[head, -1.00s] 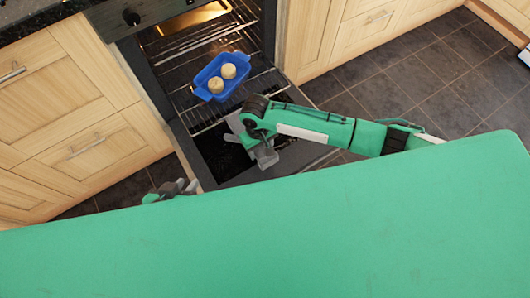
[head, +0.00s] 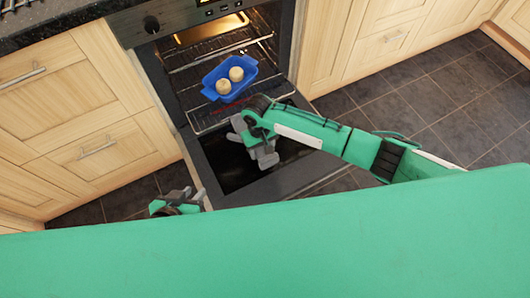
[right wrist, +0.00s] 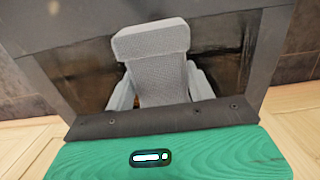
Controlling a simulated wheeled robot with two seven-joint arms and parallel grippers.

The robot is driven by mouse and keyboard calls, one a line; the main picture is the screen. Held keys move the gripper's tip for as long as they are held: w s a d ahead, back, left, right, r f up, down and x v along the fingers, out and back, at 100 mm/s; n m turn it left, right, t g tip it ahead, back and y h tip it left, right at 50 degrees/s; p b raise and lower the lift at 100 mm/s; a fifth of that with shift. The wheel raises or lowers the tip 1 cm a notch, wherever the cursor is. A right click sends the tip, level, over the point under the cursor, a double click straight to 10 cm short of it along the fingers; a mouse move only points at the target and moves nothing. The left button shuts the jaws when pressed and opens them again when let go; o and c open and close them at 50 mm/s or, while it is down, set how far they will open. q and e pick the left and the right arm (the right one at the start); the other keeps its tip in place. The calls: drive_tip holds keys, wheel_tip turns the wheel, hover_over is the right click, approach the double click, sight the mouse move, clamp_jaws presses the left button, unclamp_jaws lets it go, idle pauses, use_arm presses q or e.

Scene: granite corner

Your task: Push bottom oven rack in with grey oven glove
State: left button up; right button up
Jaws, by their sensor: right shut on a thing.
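The bottom oven rack (head: 205,122) is a wire rack sticking out of the oven over the open door. A blue dish (head: 218,87) with two round pale items stands on it. My right gripper (head: 255,140) is at the rack's front edge; contact cannot be told. It is shut on the grey oven glove (right wrist: 152,40), a textured grey pad between the fingers in the right wrist view. In the head view, glove and fingers are hard to tell apart. My left gripper (head: 180,203) is low at left, partly hidden by my green body; its opening is unclear.
The oven door (head: 225,185) is folded down, with dark glass. Another rack (head: 215,52) is higher inside the lit oven. Wooden cabinets (head: 85,130) flank the oven. Dark tiled floor is clear at right (head: 440,100).

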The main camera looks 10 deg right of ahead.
drive_tip(key=shift+w+a+b, duration=0.15)
drive_tip(key=shift+w+a, duration=0.1)
drive_tip(key=shift+w, duration=0.45)
drive_tip(key=shift+w+a+b, duration=0.15)
drive_tip(key=shift+w+a, duration=0.1)
drive_tip(key=shift+w, duration=0.5)
drive_tip(key=shift+w+a+b, duration=0.15)
drive_tip(key=shift+w+a, duration=0.1)
drive_tip(key=shift+w, duration=0.45)
drive_tip(key=shift+w, duration=0.1)
drive_tip(key=shift+w+a+f+b, duration=0.1)
drive_tip(key=shift+w+a+b, duration=0.35)
drive_tip(key=shift+w, duration=0.5)
drive_tip(key=shift+w+a+r+b, duration=0.1)
drive_tip(key=shift+w+a+b, duration=0.2)
drive_tip(key=shift+w+b, duration=0.45)
drive_tip(key=shift+w+a+f+b, duration=0.1)
drive_tip(key=shift+w+a+b, duration=0.3)
drive_tip(key=shift+w, duration=1.1)
drive_tip(key=shift+a, duration=0.1)
